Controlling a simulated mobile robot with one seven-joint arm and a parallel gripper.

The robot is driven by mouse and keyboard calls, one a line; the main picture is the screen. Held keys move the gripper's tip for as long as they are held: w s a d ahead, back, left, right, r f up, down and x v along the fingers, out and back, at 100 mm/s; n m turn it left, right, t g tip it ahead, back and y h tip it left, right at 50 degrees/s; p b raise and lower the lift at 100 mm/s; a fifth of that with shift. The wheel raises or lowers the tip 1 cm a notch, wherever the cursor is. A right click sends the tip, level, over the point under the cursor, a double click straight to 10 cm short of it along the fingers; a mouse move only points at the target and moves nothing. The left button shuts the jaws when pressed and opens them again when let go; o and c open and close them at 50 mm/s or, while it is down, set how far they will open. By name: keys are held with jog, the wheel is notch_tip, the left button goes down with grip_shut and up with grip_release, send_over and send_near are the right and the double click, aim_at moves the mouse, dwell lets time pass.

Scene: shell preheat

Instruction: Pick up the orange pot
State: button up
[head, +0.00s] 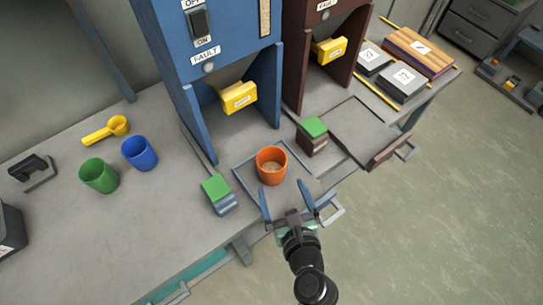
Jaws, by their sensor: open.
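The orange pot (271,171) stands upright on the bench in front of the blue cabinet, inside a square outlined area (244,175). Whether the fingertips reach the pot's sides cannot be told from this view.
A block with a green top (217,193) stands left of the pot, another (313,135) to the right. Green (99,176) and blue (139,153) cups and a yellow scoop (106,129) are further left. The blue cabinet (205,50) rises behind.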

aim_at(269, 153)
jog(key=x, duration=0.4)
jog(key=b+x, duration=0.1)
jog(key=x, duration=0.7)
jog(key=shift+w+f+b, duration=0.25)
jog(key=shift+f+b, duration=0.1)
jog(key=shift+f, duration=0.05)
jog(key=shift+c, duration=0.3)
jog(key=c, duration=1.2)
